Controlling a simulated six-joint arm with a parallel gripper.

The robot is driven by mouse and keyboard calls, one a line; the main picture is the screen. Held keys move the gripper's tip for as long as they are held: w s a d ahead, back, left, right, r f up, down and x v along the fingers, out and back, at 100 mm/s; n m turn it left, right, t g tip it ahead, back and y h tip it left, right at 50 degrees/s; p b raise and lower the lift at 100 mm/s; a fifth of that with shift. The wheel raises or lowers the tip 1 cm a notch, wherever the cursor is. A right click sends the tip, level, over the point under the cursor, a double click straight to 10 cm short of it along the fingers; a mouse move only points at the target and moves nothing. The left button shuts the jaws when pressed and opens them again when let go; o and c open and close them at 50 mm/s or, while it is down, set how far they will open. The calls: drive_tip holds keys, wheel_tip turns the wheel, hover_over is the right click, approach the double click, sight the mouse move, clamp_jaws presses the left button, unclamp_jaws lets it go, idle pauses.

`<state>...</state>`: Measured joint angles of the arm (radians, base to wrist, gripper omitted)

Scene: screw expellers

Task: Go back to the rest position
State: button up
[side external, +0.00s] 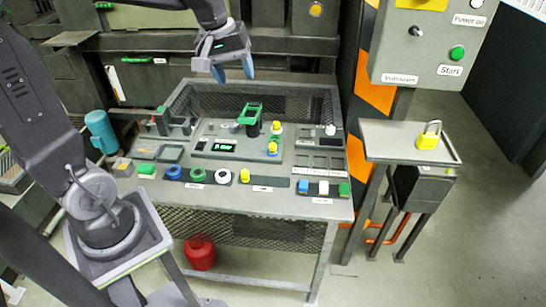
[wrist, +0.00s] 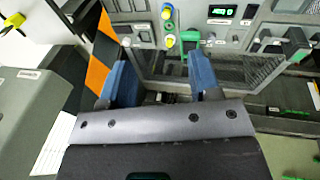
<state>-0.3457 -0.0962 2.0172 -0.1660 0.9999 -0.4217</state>
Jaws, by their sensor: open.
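My gripper (side external: 233,72) hangs above the back edge of the workbench in the side external view, with its blue fingers pointing down. In the wrist view my gripper (wrist: 160,82) shows its two blue fingers spread apart with nothing between them. The workbench (side external: 215,190) stands below it and holds several small parts. A green part (side external: 250,112) stands near the middle of the bench, below and to the right of my gripper and apart from it. The green part also shows in the wrist view (wrist: 194,34).
A mesh guard (side external: 300,98) borders the back of the bench. A side stand (side external: 385,137) carries a yellow padlock (side external: 428,141). A control box (side external: 425,50) hangs at the right beside an orange-striped post (side external: 372,60). A red canister (side external: 200,252) sits under the bench. The air around my gripper looks clear.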

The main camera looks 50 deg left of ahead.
drive_tip(key=s+d+m+t, duration=0.2)
drive_tip(key=s+d+m, duration=0.7)
drive_tip(key=s, duration=0.6)
drive_tip(key=shift+d+f+m+t+y, duration=0.3)
drive_tip(key=shift+d+f, duration=0.1)
drive_tip(key=shift+d, duration=0.05)
drive_tip(key=shift+w, duration=0.1)
